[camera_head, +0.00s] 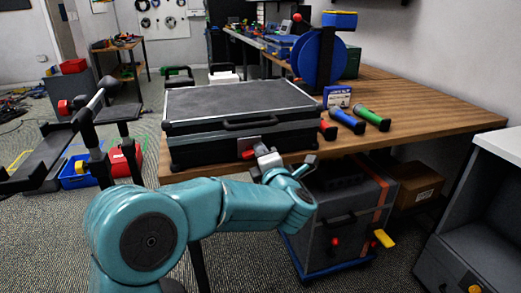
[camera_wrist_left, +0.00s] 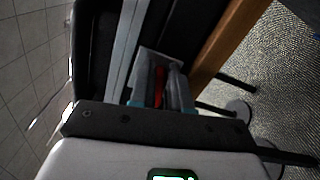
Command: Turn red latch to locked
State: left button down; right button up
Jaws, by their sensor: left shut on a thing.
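The black case (camera_head: 240,98) lies closed on the wooden table, its front facing me. A red latch (camera_head: 247,154) sits on a metal plate on the case's front, with only its left end showing beside my gripper. My left gripper (camera_head: 262,152) is at the latch and shut on it. In the left wrist view the red latch (camera_wrist_left: 160,86) shows as a narrow strip between the two fingers of the left gripper (camera_wrist_left: 162,90). The fingers hide part of it. My right gripper is not in view.
Red, blue (camera_head: 347,121) and green (camera_head: 372,118) cylinders lie on the table right of the case. A blue reel (camera_head: 318,60) stands behind them. Below the table is a grey wheeled box (camera_head: 340,215). The table's right side (camera_head: 440,112) is clear.

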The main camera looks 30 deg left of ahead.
pick_arm(q)
jog(key=shift+f+m+p, duration=0.2)
jog(key=shift+m+p, duration=0.15)
jog(key=shift+m, duration=0.75)
jog(key=shift+f, duration=0.1)
jog(key=c, duration=1.1)
grip_release()
jog(key=p+v, duration=0.1)
jog(key=v, duration=1.5)
jog(key=shift+d+p, duration=0.2)
jog(key=shift+p, duration=0.1)
